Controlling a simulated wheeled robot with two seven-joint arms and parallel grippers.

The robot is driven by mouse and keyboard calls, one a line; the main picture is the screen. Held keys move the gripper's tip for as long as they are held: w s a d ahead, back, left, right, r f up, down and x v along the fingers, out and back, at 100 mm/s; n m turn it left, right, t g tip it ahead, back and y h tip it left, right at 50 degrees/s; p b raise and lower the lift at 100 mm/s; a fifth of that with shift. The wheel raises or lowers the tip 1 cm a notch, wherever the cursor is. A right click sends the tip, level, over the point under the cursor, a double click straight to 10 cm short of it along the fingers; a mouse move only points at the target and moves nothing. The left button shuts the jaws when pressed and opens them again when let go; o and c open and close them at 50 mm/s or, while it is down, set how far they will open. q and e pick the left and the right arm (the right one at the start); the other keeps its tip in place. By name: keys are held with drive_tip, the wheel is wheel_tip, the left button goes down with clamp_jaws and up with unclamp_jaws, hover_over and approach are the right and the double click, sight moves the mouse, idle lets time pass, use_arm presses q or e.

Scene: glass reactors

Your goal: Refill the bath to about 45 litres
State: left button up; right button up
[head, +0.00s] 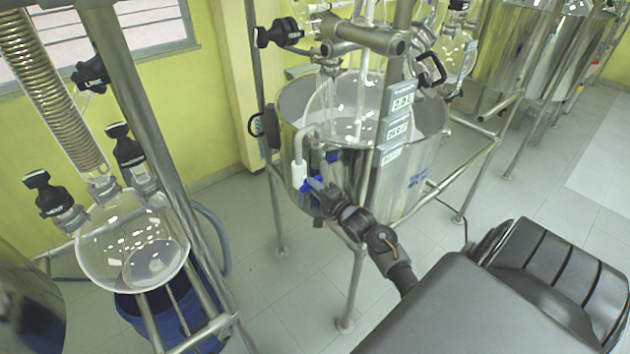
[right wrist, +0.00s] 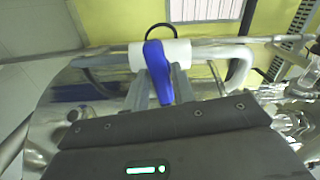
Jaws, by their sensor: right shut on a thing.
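The bath (head: 345,185) is a round steel tub on a tubular frame, with a clear glass vessel (head: 345,112) inside. A white pipe (head: 299,165) comes over its rim and down the front wall to a valve with a blue handle (head: 311,186). My right gripper (head: 320,191) is at this valve, shut on the blue handle. In the right wrist view the blue handle (right wrist: 158,75) stands between the fingers, in front of the white pipe (right wrist: 178,52). The water level is hard to tell. My left gripper is not in view.
Small display plates (head: 402,104) hang on the post before the bath; the top one seems to read 2.0 L. A glass flask (head: 132,245) on a steel frame stands left, over a blue bucket (head: 180,318). More steel tubs (head: 515,50) stand back right. Tiled floor lies between.

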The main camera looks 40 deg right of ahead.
drive_tip(key=shift+m+p, duration=0.7)
drive_tip(key=shift+m, duration=0.2)
drive_tip(key=o, duration=0.9)
drive_tip(key=shift+c, duration=0.2)
drive_tip(key=s+b, duration=0.3)
drive_tip(key=s, duration=0.7)
drive_tip(key=shift+s, duration=0.4)
drive_tip(key=shift+a, duration=0.1)
